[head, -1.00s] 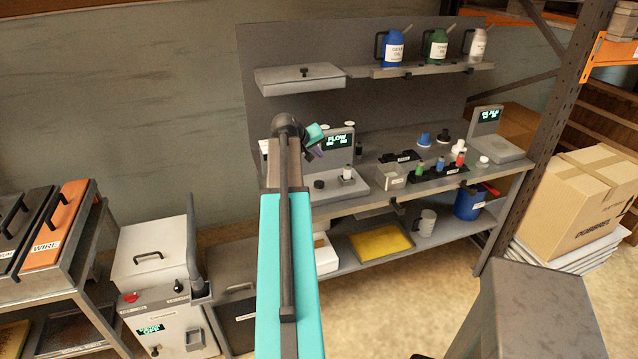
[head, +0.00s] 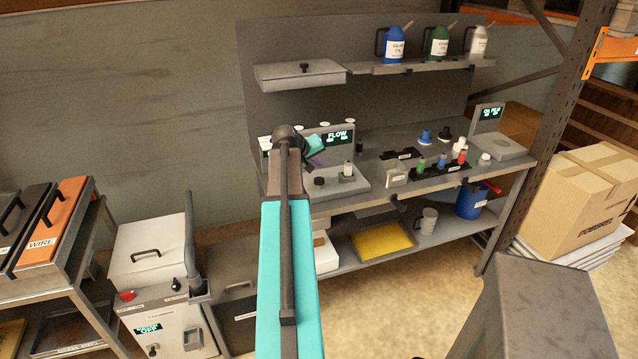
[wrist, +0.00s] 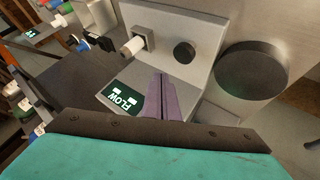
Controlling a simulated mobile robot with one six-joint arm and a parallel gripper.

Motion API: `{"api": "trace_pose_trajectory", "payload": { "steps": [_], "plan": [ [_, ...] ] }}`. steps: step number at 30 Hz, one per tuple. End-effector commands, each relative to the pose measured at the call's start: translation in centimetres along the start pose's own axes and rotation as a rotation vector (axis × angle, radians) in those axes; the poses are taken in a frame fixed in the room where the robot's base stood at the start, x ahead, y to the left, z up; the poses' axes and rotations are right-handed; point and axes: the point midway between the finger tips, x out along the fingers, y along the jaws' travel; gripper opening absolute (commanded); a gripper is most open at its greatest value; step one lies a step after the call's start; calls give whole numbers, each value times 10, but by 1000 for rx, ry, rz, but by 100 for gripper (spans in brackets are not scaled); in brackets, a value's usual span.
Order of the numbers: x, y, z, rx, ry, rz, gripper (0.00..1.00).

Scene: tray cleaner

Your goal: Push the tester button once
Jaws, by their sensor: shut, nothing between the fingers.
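The tester is a grey unit with a lit FLOW display (head: 338,137) on its upright panel and a flat base. The display also shows in the wrist view (wrist: 122,98). A round black button (head: 319,181) sits on the base, and it also shows in the wrist view (wrist: 184,52). Beside it a small white-topped bottle (head: 348,170) stands in a grey holder; it also shows in the wrist view (wrist: 133,45). My gripper (wrist: 161,78) has its purple fingers shut and empty. In the head view it (head: 317,160) is above the base near the display, apart from the button.
In the wrist view a large grey cylinder with a dark top (wrist: 252,70) stands right of the tester. Small coloured bottles in a black rack (head: 440,170) and a second display unit (head: 490,115) stand farther right on the bench. A shelf with oil cans (head: 437,45) hangs above.

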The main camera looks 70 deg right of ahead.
Motion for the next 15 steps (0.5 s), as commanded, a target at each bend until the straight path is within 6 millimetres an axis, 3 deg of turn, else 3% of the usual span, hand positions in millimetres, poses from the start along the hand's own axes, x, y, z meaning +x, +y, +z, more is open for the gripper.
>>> {"api": "trace_pose_trajectory", "payload": {
  "steps": [6,15],
  "plan": [
    [16,-12,12,0,0,0,0],
    [25,-18,18,-1,0,0,0]
  ]
}}
